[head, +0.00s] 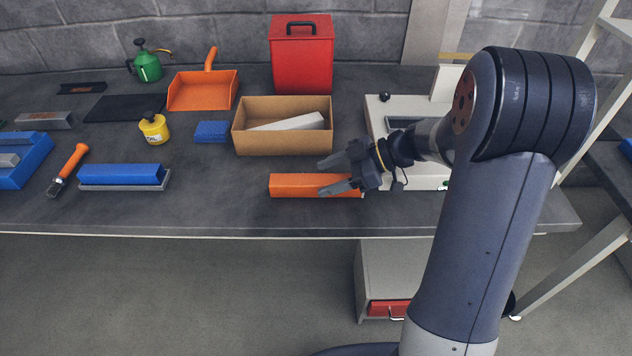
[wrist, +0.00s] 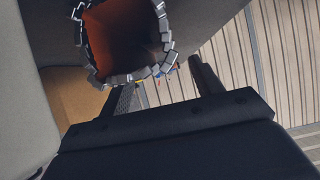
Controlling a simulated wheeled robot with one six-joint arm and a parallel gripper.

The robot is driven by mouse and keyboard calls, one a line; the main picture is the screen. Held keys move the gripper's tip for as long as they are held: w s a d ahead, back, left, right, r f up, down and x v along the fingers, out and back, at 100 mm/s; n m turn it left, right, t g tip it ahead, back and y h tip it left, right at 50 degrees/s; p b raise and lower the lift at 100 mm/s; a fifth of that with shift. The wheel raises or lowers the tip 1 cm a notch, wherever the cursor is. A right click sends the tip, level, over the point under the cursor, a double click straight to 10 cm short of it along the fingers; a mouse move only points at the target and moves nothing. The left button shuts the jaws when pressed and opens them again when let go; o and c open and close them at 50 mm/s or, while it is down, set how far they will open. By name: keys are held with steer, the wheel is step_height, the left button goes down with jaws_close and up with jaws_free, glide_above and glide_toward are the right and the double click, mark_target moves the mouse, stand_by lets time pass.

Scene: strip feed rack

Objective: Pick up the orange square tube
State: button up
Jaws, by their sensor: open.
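The orange square tube (head: 295,185) lies on its side on the grey workbench near the front edge in the head view, its length running left to right. My gripper (head: 325,177) reaches in from the right over the tube's right part. Its two fingers are spread apart with nothing held between them, and they hide part of the tube. I cannot tell the exact height of the fingers above it. In the wrist view dark gripper parts show; a ring with a dark orange inside shows at the top, and I cannot tell what it is.
An open cardboard box (head: 255,147) with a pale bar inside stands just behind the tube. A light machine (head: 420,174) sits to the right, close to my gripper. A red bin (head: 300,67) stands behind. A blue block (head: 122,174) lies far left.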

steer(key=shift+x, duration=1)
jaws_close()
